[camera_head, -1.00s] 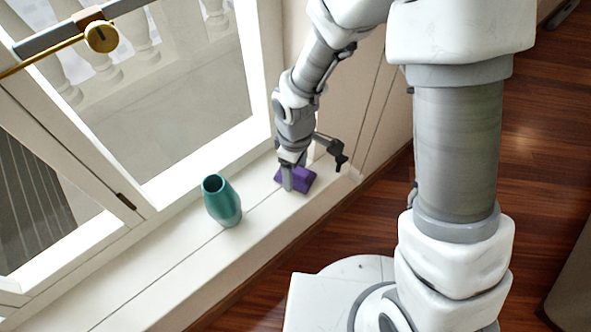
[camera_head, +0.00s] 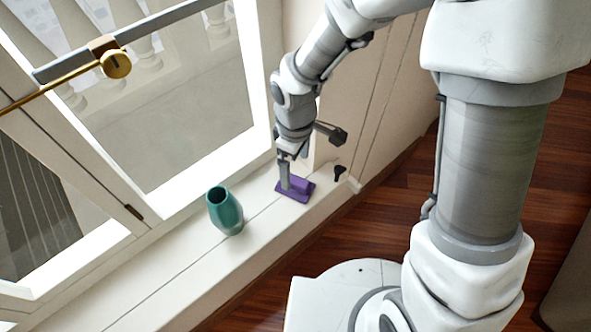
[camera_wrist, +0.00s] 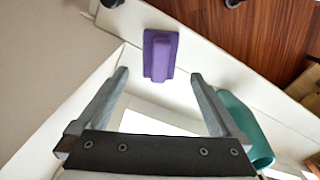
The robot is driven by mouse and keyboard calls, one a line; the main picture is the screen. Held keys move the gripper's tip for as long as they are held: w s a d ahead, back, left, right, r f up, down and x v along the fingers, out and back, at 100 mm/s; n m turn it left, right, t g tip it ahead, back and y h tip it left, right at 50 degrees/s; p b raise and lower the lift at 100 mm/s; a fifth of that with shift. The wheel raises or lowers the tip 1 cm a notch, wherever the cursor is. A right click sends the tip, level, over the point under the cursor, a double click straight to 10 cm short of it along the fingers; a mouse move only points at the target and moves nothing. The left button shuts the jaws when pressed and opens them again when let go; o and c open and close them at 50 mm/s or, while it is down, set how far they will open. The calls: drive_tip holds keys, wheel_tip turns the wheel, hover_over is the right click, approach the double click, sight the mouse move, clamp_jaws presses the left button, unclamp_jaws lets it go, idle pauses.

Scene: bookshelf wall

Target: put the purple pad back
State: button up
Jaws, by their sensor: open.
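The purple pad (camera_head: 300,188) lies flat on the white window sill (camera_head: 262,232), near the sill's right end. It has a raised grip along its middle. In the wrist view the pad (camera_wrist: 160,55) shows whole, beyond the fingertips and centred between them. My gripper (camera_head: 284,188) points down at the pad from above in the head view and hides part of its left side. In the wrist view the two fingers of my gripper (camera_wrist: 159,75) are wide apart with nothing between them.
A teal vase (camera_head: 225,212) stands upright on the sill left of the pad; its side shows in the wrist view (camera_wrist: 245,125). A small black object (camera_head: 339,172) is at the sill's right end. The window frame (camera_head: 110,180) with a brass handle (camera_head: 115,65) borders the sill.

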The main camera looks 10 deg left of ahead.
sight(295, 180)
wheel_tip(295, 180, up, 5)
drive_tip(key=shift+f+p, duration=0.15)
drive_tip(key=shift+p, duration=0.45)
